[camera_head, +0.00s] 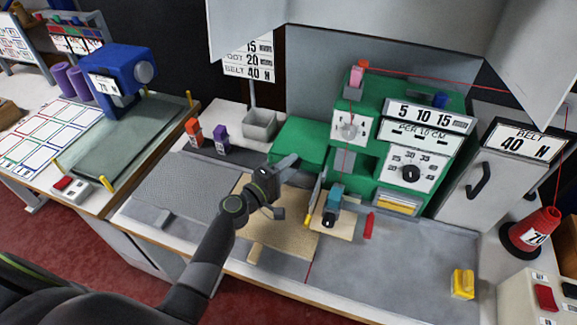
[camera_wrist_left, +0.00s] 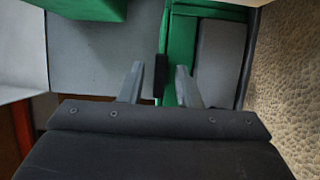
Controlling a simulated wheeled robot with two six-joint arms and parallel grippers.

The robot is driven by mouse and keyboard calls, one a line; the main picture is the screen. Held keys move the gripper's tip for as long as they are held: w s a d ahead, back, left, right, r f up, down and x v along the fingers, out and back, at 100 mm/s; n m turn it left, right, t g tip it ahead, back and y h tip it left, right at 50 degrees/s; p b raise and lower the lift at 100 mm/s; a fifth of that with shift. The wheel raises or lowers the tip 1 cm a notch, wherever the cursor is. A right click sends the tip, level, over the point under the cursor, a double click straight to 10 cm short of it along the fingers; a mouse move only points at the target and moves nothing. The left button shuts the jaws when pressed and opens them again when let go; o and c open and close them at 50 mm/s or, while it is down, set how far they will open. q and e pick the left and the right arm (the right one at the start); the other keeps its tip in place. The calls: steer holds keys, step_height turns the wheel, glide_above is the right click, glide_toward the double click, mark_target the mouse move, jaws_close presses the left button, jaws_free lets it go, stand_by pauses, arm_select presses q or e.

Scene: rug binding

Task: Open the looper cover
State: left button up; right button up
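The green binding machine (camera_head: 315,143) stands at the back of the grey bench. My left gripper (camera_head: 288,187) is at its lower left front, above a tan rug piece (camera_head: 285,235). In the left wrist view the left gripper (camera_wrist_left: 158,76) has its two fingers apart. A narrow black tab (camera_wrist_left: 161,75) lies between them, beside a green panel (camera_wrist_left: 182,60), probably the looper cover. The cover looks closed, but its edges are partly hidden. I cannot tell whether either finger touches the tab. My right gripper is not in view.
Orange (camera_head: 193,130) and purple (camera_head: 221,138) blocks stand at the back left. The bench's right front is mostly clear, with a yellow block (camera_head: 462,284).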

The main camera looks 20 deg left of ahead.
arm_select(q)
jaws_close()
